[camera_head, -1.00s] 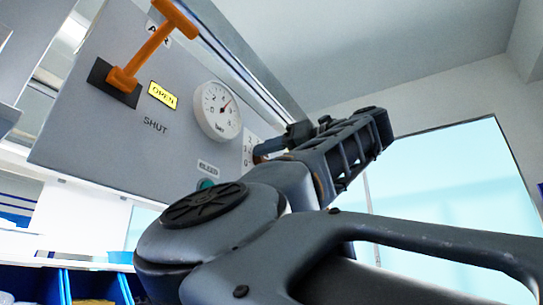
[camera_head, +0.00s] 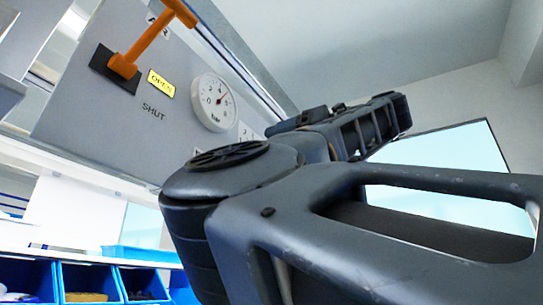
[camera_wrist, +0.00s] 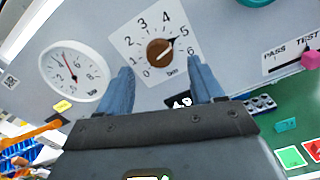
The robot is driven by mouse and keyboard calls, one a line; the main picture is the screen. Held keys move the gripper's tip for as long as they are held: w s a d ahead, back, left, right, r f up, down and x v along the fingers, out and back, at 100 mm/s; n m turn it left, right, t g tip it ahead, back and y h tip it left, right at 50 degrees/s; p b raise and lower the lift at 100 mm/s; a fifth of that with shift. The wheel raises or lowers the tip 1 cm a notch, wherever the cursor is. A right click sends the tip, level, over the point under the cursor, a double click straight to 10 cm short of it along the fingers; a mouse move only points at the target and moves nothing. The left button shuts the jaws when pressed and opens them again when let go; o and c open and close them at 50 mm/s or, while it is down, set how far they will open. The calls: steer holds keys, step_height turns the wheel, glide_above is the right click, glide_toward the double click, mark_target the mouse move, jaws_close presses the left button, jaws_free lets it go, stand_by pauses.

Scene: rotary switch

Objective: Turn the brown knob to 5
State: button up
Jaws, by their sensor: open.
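The brown knob (camera_wrist: 159,51) sits in the middle of a white numbered dial plate (camera_wrist: 129,29) on the grey panel in the wrist view. Its black pointer aims up and to the right, at about the 5. My gripper (camera_wrist: 164,86) is open, with its two blue-grey fingers apart below the knob in the picture, one to each side. Nothing is between the fingertips, and the knob shows clear of them. In the head view my arm hides the knob.
A round white gauge (camera_wrist: 74,76) is left of the dial; it also shows in the head view (camera_head: 213,102). An orange lever (camera_head: 150,40) sticks out from the panel. A pink slider (camera_wrist: 311,60) marked PASS and TEST is at the right. Blue bins (camera_head: 88,283) stand below.

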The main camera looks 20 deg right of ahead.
steer(key=b+v, duration=0.3)
steer(key=b, duration=0.1)
stand_by(0.5)
